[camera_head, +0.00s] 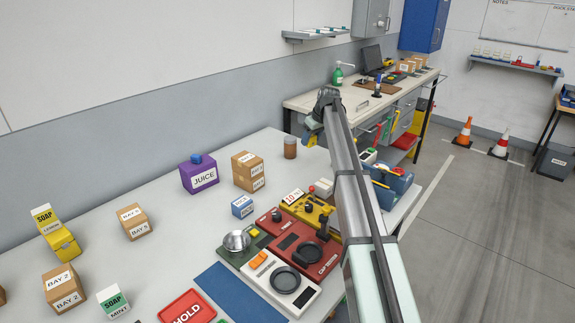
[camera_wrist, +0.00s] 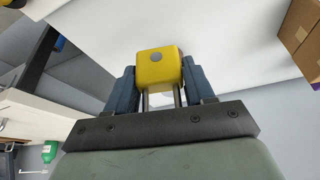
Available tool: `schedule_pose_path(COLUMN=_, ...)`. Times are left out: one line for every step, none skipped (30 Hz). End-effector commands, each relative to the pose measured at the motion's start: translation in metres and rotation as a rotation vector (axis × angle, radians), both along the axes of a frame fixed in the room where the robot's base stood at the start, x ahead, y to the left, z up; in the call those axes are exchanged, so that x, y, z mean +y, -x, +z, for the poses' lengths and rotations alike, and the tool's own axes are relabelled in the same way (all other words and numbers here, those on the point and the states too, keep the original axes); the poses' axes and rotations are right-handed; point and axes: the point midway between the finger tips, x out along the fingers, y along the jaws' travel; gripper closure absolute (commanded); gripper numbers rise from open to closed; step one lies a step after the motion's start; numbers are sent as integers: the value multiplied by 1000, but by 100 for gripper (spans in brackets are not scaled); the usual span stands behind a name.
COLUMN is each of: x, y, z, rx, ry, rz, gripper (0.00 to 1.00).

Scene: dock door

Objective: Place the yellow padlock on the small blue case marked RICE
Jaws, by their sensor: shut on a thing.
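My gripper (camera_wrist: 160,85) is shut on the yellow padlock (camera_wrist: 158,66). The padlock's body sticks out past the blue fingers, and its metal shackle lies between them. In the head view my gripper (camera_head: 311,130) holds the padlock (camera_head: 312,141) raised above the table, toward its far end. The small blue case (camera_head: 242,207) with a white label stands on the table, nearer and to the left of my gripper; its print is too small to read surely. Nothing lies on its top. The case is not visible in the wrist view.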

Motion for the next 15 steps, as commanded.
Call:
schedule_pose_path(x=11, y=0, z=3, rx=-1, ry=0, rz=11, gripper=80)
schedule_pose_path(x=18, y=0, z=4, rx=-1, ry=-1, rz=18, gripper=80)
schedule_pose_path(x=30, y=0, z=7, rx=-1, ry=-1, rz=30, gripper=80)
schedule_pose_path(x=40, y=1, z=9, rx=-1, ry=-1, rz=41, gripper=80)
schedule_pose_path(x=51, y=1, z=12, rx=-1, ry=0, rz=52, gripper=80)
schedule_pose_path(x=67, y=3, z=16, rx=-2, ry=-1, rz=68, gripper=80)
schedule_pose_path(x=79, y=5, z=20, rx=-2, ry=-1, rz=80, gripper=80)
schedule_pose_path(x=92, y=7, z=24, rx=-2, ry=0, rz=94, gripper=80)
schedule_pose_path(x=108, y=12, z=29, rx=-2, ry=-1, rz=110, gripper=80)
schedule_pose_path(x=121, y=16, z=32, rx=-1, ry=0, rz=124, gripper=80)
schedule_pose_path(x=132, y=22, z=35, rx=-1, ry=0, rz=136, gripper=80)
schedule_pose_path(x=148, y=30, z=39, rx=-2, ry=-1, rz=152, gripper=80)
schedule_pose_path(x=159, y=37, z=43, rx=-2, ry=-1, rz=165, gripper=80)
schedule_pose_path(x=169, y=43, z=47, rx=-2, ry=0, rz=177, gripper=80)
schedule_pose_path(x=184, y=54, z=51, rx=-2, ry=-1, rz=195, gripper=80)
